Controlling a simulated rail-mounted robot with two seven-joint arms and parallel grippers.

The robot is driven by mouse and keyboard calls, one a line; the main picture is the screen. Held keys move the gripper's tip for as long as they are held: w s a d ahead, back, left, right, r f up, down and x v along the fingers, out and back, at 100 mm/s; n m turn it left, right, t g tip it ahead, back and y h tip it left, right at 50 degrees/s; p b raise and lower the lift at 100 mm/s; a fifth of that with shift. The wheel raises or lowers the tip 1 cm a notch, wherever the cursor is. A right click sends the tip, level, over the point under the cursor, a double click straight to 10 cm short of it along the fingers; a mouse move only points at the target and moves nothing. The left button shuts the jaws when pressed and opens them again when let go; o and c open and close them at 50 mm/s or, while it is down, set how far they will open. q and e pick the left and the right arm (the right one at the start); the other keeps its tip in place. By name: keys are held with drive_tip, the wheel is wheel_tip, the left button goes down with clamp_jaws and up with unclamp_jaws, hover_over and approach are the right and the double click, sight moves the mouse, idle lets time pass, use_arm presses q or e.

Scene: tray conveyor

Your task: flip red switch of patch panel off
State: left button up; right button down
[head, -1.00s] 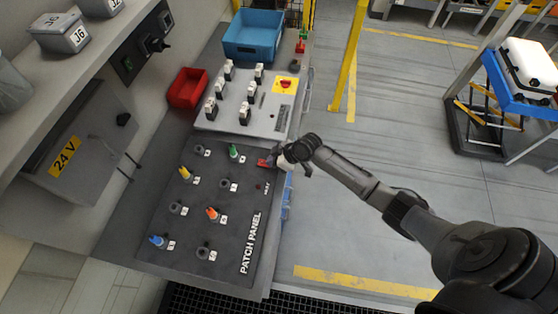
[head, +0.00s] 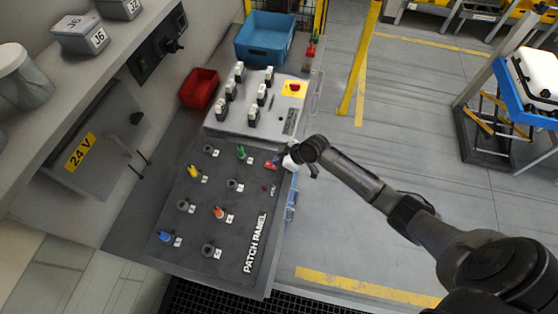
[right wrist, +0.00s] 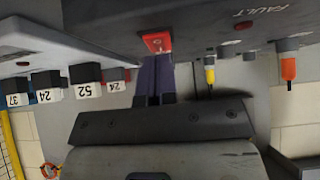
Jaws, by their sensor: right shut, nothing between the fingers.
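The patch panel (head: 198,228) is a dark sloped board with coloured plugs and grey sockets. Its red switch (head: 271,165) sits at the upper right of the board, and it also shows in the right wrist view (right wrist: 157,42) as a red block on the panel. My right gripper (head: 281,161) is at the right edge of the panel, beside the switch. In the right wrist view its dark fingers (right wrist: 155,66) are together, empty, with their tips right at the switch. I cannot tell whether they touch it or which way the switch is set. My left gripper is out of view.
A grey console (head: 235,126) with white-capped switches and a red button on yellow adjoins the panel. Behind are a red bin (head: 199,88) and a blue bin (head: 265,38). A 24 V box (head: 95,135) is at left.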

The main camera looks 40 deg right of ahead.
drive_tip(key=shift+r+p, duration=0.45)
drive_tip(key=shift+r, duration=0.1)
drive_tip(key=r+p, duration=0.3)
drive_tip(key=shift+s+d+r+p, duration=0.15)
drive_tip(key=shift+s+r+p, duration=0.05)
drive_tip(key=shift+r+p, duration=0.1)
drive_tip(key=s+d+r+b, duration=0.1)
drive_tip(key=s+d+r, duration=0.3)
drive_tip(key=s+r, duration=0.1)
drive_tip(key=shift+s+d+r+b, duration=0.2)
drive_tip(key=shift+s+d+b, duration=0.15)
drive_tip(key=shift+s, duration=0.35)
